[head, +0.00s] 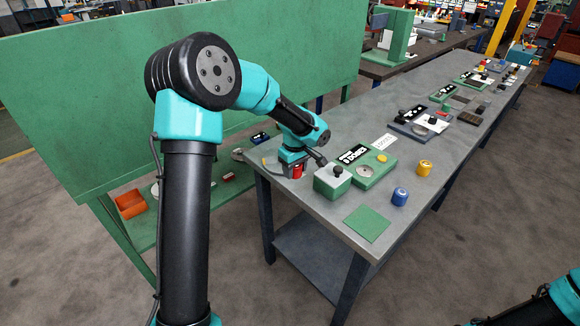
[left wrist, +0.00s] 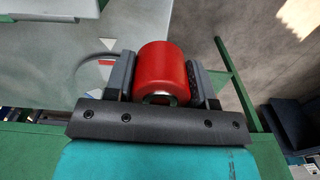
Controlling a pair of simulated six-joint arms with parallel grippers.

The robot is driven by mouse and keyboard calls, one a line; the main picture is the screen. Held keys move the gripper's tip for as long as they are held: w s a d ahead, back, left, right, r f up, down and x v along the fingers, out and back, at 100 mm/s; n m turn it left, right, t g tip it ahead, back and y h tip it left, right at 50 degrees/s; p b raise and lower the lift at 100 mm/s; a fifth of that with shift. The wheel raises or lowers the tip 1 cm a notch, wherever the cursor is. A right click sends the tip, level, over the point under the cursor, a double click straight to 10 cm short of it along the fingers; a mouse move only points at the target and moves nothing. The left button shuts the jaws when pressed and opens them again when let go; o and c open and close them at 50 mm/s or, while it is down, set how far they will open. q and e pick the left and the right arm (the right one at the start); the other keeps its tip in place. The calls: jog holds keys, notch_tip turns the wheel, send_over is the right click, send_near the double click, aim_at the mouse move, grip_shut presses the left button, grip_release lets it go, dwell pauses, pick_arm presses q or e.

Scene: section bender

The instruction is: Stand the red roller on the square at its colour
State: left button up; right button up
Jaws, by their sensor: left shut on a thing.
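My left gripper (head: 294,168) is shut on the red roller (left wrist: 164,72), at the near-left end of the long grey table. In the left wrist view the red roller sits between the two fingers, with a pale metal ring at its near end. In the head view only a little of the red roller (head: 297,173) shows beneath the gripper. I cannot tell its height above the table. A green square (head: 368,223) lies flat at the table's near corner. I cannot make out a red square in the head view. Only part of my right arm shows at bottom right; its gripper is out of view.
A green bender (head: 364,168) with a grey block (head: 331,181) stands right beside my left gripper. A blue roller (head: 400,196) and a yellow roller (head: 425,167) stand to its right on the grey table (head: 322,218). A tall green panel (head: 80,110) rises behind my left arm.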

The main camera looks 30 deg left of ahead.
pick_arm(q)
jog(key=shift+m, duration=0.8)
jog(key=s, duration=0.1)
jog(key=s+d, duration=0.2)
jog(key=s, duration=0.1)
jog(key=shift+f, duration=0.4)
jog(key=shift+w+a, duration=0.1)
jog(key=shift+w, duration=0.05)
jog(key=w+a, duration=0.2)
jog(key=w, duration=0.2)
jog(key=w+a+f, duration=0.1)
jog(key=w+a, duration=0.2)
jog(key=w, duration=0.2)
jog(key=w+a, duration=0.3)
jog(key=w, duration=0.1)
jog(key=shift+w+a+f, duration=0.15)
jog(key=shift+w+f, duration=0.05)
jog(key=shift+w, duration=0.05)
jog(key=shift+f, duration=1.8)
jog(key=shift+f, duration=0.1)
